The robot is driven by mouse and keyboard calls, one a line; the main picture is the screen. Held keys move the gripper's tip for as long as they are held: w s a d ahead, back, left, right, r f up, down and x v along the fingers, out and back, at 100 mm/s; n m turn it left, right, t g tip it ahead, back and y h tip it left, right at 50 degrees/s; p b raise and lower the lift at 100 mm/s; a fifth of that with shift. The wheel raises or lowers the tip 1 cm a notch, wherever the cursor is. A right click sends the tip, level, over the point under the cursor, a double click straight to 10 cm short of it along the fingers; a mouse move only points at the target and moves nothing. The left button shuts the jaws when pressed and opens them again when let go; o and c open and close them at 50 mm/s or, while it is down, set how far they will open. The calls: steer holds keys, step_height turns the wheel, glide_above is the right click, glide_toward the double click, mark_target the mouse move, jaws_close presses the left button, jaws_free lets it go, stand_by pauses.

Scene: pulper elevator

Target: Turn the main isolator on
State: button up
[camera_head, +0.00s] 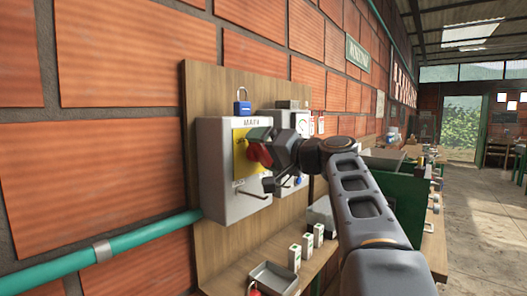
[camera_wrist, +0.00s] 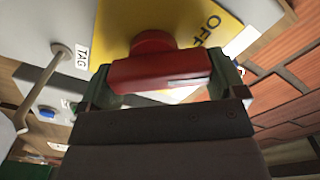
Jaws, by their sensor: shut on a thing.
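The main isolator is a grey box (camera_head: 217,185) labelled "MAIN" on a wooden backboard. Its yellow plate (camera_head: 239,168) sits behind a red rotary handle (camera_head: 262,152). In the wrist view, the handle (camera_wrist: 160,72) is a red bar on a round hub, lying across the picture. The yellow plate (camera_wrist: 190,25) shows "OFF" to the right of the hub. My gripper (camera_head: 260,146) is shut on the red handle, with a finger at each end of the bar in the wrist view (camera_wrist: 163,78). Part of the plate is hidden.
A second grey box is partly hidden behind my arm. Below are a wooden shelf with a metal tray (camera_head: 274,277) and small white blocks (camera_head: 307,246). A teal pipe (camera_head: 150,237) enters from the left.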

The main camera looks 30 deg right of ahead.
steer(key=m, duration=0.4)
steer(key=shift+w+d+p, duration=0.1)
steer(key=shift+d+p, duration=0.05)
steer(key=shift+p, duration=0.2)
steer(key=shift+f+m+p, duration=0.2)
steer(key=shift+m+p, duration=0.1)
steer(key=shift+m, duration=1.7)
steer(key=o, duration=0.6)
steer(key=shift+d, duration=0.1)
steer(key=shift+o, duration=0.2)
steer(key=b+v, duration=0.1)
steer(key=v, duration=1.2)
steer(key=shift+s+b, duration=0.3)
steer(key=shift+s, duration=0.1)
steer(key=shift+d, duration=0.2)
